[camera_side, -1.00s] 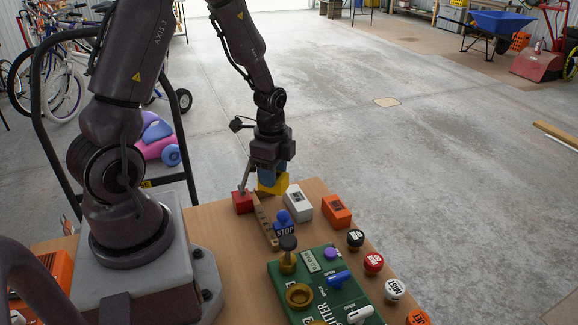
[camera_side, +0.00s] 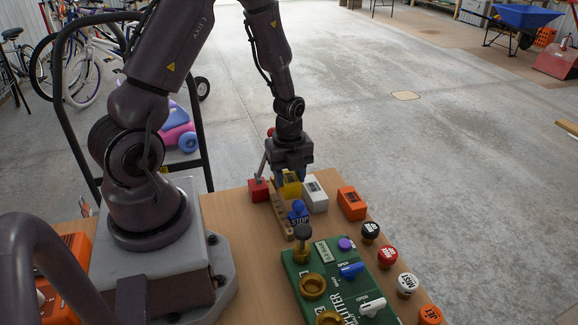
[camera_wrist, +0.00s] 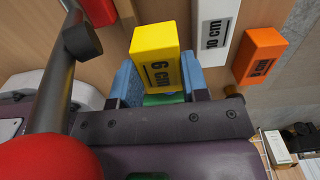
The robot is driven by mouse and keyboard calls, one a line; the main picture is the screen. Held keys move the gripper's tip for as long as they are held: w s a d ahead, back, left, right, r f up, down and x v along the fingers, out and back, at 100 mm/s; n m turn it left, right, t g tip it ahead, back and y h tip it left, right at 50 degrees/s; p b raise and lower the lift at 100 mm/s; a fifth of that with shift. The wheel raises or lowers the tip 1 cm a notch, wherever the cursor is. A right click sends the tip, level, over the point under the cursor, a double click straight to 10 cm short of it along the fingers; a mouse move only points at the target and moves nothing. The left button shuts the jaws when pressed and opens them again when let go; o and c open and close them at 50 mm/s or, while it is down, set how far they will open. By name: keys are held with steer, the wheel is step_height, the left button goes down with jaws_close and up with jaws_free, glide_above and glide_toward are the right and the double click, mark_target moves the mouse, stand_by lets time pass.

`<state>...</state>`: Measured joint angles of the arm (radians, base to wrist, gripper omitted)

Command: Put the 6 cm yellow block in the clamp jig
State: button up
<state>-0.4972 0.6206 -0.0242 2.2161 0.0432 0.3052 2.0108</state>
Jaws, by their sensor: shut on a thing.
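The yellow block (camera_wrist: 155,48), marked 6 cm, is upright between the two blue fingers of my gripper (camera_wrist: 160,85) in the wrist view. My gripper is shut on it. In the side view my gripper (camera_side: 291,178) points down with the yellow block (camera_side: 291,188) low near the table, just left of the white block.
A white block (camera_side: 315,197) marked 10 cm and an orange block (camera_side: 351,203) stand right of the gripper. A green panel (camera_side: 330,275) with knobs fills the table's front. The lever's red ball (camera_wrist: 50,160) looms close in the wrist view.

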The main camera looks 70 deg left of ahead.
mark_target(289, 189)
steer(key=shift+f, duration=2.2)
steer(key=o, duration=1.1)
steer(key=shift+r, duration=0.1)
